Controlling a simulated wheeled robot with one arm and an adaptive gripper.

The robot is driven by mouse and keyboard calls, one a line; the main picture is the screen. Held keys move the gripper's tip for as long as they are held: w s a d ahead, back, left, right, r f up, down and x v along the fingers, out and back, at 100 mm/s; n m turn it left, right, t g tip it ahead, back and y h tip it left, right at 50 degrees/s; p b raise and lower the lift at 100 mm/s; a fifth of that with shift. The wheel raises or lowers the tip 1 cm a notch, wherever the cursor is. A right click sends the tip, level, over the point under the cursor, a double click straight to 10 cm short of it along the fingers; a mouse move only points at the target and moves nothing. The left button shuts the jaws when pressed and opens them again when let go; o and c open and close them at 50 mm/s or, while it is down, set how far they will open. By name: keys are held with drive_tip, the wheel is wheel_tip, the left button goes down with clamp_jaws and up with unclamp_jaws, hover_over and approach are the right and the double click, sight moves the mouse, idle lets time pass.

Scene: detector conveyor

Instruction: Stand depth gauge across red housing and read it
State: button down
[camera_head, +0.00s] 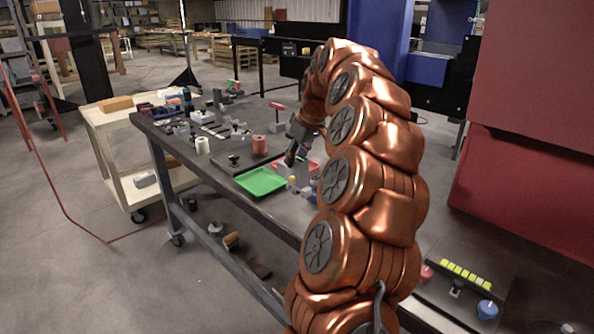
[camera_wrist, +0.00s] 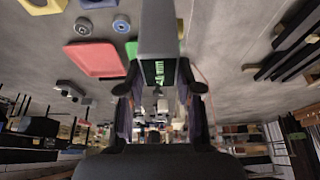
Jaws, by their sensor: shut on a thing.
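My gripper (camera_wrist: 160,90) is shut on the depth gauge, a grey bar (camera_wrist: 158,30) with a dark display and green digits (camera_wrist: 158,72). The digits are too small to read. The gauge runs from between my fingers to the top edge of the wrist view. In the head view my gripper (camera_head: 295,150) is above the bench, by the green tray; the gauge is hard to make out there. A red cylinder (camera_head: 259,145) stands behind the green tray. I cannot tell whether it is the red housing.
The green tray (camera_head: 261,181) lies on the bench (camera_head: 225,168). Several small parts crowd the bench's far left. A white cart (camera_head: 112,137) stands left of it.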

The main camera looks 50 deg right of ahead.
drive_tip(key=shift+r, duration=1.05)
drive_tip(key=w+a+f, duration=0.5)
drive_tip(key=a, duration=0.4)
drive_tip(key=w+a+f, duration=0.6)
drive_tip(key=a, duration=0.3)
drive_tip(key=s+a+f+p, duration=0.1)
drive_tip(key=s+a+f, duration=0.1)
drive_tip(key=a+f, duration=0.4)
drive_tip(key=s+a+f+p, duration=0.1)
drive_tip(key=s+a+f, duration=0.1)
drive_tip(key=a+f, duration=0.5)
drive_tip(key=a, duration=0.6)
drive_tip(key=shift+a+f, duration=0.25)
drive_tip(key=shift+f, duration=0.05)
